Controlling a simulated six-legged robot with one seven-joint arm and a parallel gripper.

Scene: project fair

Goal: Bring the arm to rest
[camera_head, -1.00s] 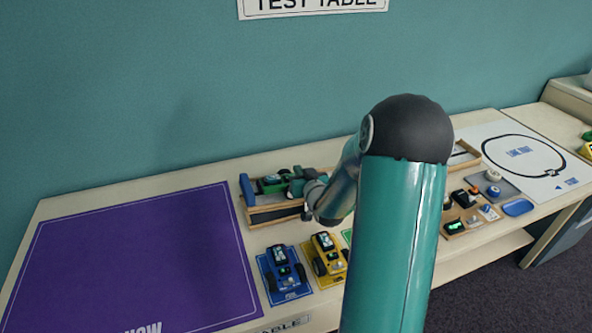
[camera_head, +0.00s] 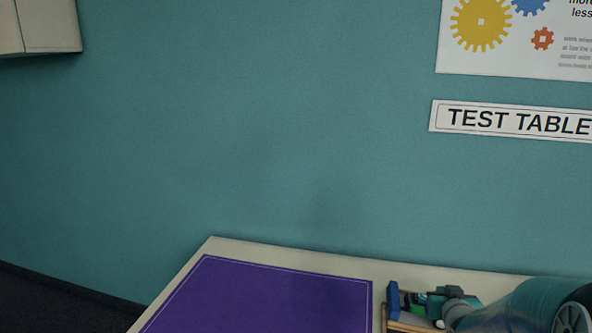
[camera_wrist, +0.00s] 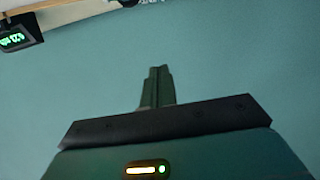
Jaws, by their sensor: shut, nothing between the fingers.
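My gripper (camera_wrist: 158,86) shows in the wrist view with its two dark fingers together and nothing between them. It points toward a plain teal surface. In the head view, part of my teal arm (camera_head: 530,305) enters at the lower right corner, over the right part of the test table (camera_head: 290,252). Its grey joints lie in front of a wooden tray there. I cannot clearly tell the gripper from the dark green parts beside the tray's blue end in that view.
A purple mat (camera_head: 275,300) covers the table's left part. The teal wall (camera_head: 220,150) carries a TEST TABLE sign (camera_head: 515,119) and a gear poster (camera_head: 520,45). A pale cabinet (camera_head: 40,25) hangs upper left. A black device with a green display (camera_wrist: 16,38) shows in the wrist view.

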